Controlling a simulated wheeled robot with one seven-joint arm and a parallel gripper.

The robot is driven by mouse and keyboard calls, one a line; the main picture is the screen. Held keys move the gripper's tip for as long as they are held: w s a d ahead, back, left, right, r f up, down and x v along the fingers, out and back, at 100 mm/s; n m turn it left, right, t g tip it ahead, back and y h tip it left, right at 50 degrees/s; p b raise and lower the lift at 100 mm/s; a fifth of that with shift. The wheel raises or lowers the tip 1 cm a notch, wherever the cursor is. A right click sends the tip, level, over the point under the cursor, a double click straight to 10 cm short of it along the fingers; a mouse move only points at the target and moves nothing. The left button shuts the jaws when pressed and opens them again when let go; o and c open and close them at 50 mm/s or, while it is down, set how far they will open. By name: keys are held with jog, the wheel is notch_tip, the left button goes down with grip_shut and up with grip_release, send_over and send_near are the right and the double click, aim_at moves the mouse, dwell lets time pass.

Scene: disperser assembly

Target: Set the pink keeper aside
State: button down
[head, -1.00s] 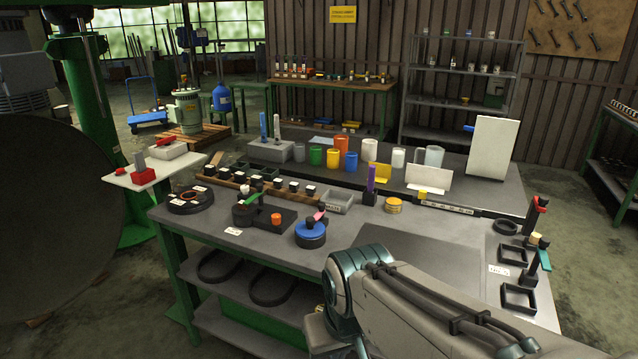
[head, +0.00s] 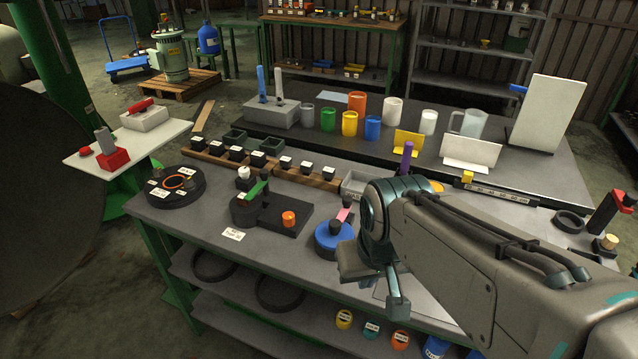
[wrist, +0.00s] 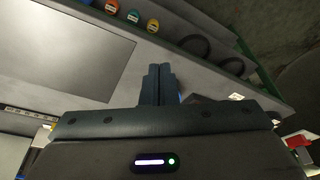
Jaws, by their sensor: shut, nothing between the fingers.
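The pink keeper (head: 343,214) is a small pink piece at the top of the round blue-topped part (head: 331,236), beside a black knob (head: 347,203). This part stands on the grey workbench, partly behind my arm in the head view. My gripper (wrist: 158,72) is shut and empty in the wrist view, its dark fingers side by side above the bench. A sliver of blue shows just right of the fingers there. The keeper is not visible in the wrist view.
Left of the blue-topped part is a black fixture (head: 268,212) with a green lever and an orange piece. A round black tray (head: 176,188) lies further left. A wooden rack (head: 310,177) of black blocks runs behind. A bare dark panel (wrist: 60,45) shows in the wrist view.

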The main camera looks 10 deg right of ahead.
jog(key=w+a+r+n+g+h+p, duration=0.1)
jog(key=w+r+n+g+p, duration=0.3)
jog(key=w, duration=1.4)
jog(key=w+a+f+n+p, duration=0.1)
jog(key=w+f+n, duration=0.2)
jog(key=w, duration=0.5)
jog(key=w+a+f+n+h+p, duration=0.1)
jog(key=w+n, duration=0.3)
jog(key=w, duration=0.4)
jog(key=shift+a+f+g, duration=0.3)
jog(key=shift+a+f, duration=0.45)
jog(key=shift+f, duration=0.15)
